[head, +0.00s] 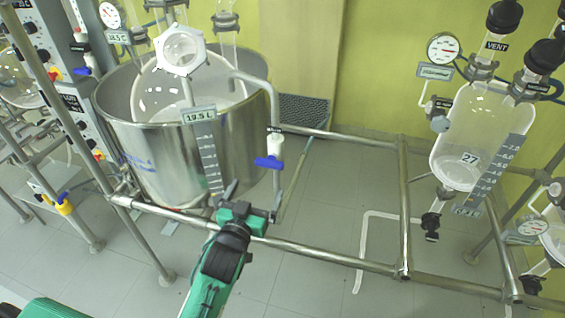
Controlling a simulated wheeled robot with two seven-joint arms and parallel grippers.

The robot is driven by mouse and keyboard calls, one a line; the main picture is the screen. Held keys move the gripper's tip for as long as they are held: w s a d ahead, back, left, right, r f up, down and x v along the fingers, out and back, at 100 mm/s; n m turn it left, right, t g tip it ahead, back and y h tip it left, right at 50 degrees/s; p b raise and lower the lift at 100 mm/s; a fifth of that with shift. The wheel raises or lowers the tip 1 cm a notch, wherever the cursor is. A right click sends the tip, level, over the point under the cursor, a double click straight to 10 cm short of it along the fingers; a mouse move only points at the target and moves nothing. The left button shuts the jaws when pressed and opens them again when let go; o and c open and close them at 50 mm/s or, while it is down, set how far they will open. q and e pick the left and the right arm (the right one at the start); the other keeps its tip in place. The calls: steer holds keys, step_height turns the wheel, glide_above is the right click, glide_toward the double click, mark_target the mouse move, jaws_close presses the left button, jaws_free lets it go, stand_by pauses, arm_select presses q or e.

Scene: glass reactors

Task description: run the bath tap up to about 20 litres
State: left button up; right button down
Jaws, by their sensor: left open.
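The bath is a large steel pot (150,165) at left of centre in the head view, with a glass vessel (150,88) inside it. A tag on its front reads 19.5 L (199,115), above a grey level scale (209,160). The bath tap (268,162) has a blue lever on a white body, on a pipe at the bath's right side. My left gripper (254,196) is open and empty just below the tap lever, apart from it, in front of the bath's lower right side. My right gripper is not in view.
A steel pipe frame (320,258) runs low in front of the bath and to the right. A glass vessel marked 27 (470,158) hangs at right with a black valve below. Control boxes (85,120) stand at left. The floor between the reactors is mostly clear.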

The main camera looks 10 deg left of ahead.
mark_target(270, 160)
arm_select(q)
steer(key=w+p, duration=0.3)
steer(key=w, duration=0.9)
steer(key=shift+d, duration=0.1)
steer(key=shift+w, duration=0.8)
steer(key=shift+f, duration=0.1)
steer(key=shift+c, duration=1.1)
steer(key=c, duration=0.8)
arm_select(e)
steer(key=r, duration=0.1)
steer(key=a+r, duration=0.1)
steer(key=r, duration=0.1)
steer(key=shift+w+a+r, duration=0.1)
